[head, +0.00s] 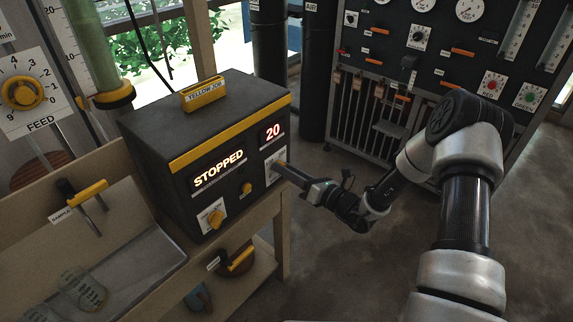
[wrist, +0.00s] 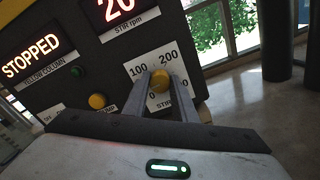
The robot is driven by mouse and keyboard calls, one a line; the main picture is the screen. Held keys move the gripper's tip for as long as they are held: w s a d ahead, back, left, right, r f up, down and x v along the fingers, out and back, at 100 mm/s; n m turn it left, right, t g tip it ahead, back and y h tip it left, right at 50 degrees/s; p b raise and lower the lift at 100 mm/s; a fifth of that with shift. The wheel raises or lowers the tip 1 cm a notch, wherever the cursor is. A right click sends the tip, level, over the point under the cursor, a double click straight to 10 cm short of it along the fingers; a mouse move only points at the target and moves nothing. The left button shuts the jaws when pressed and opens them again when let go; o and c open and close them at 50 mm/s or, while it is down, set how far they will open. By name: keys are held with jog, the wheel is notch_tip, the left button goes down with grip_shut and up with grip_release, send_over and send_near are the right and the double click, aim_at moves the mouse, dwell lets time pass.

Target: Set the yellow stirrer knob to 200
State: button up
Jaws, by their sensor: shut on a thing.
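The black control box (head: 190,125) stands on a wooden bench in the head view. In the wrist view the two fingers (wrist: 160,92) are shut on the knob, one on each side. The knob's pointer is hidden or too small to read. The red STIR rpm display (head: 272,133) reads 20, and the other display (head: 219,168) reads STOPPED.
A FEED dial (head: 24,92) is at the far left. A tray (head: 115,245) lies on the bench. A dark instrument rack (head: 440,60) stands behind my arm. Floor is open right of the bench.

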jog(key=m+p, duration=0.7)
jog(key=m, duration=2)
jog(key=shift+f, duration=0.2)
jog(key=shift+m, duration=0.4)
jog(key=o, duration=1)
jog(key=shift+o, duration=0.2)
jog(key=p+v, duration=0.1)
jog(key=v, duration=1.6)
jog(key=shift+s, duration=0.2)
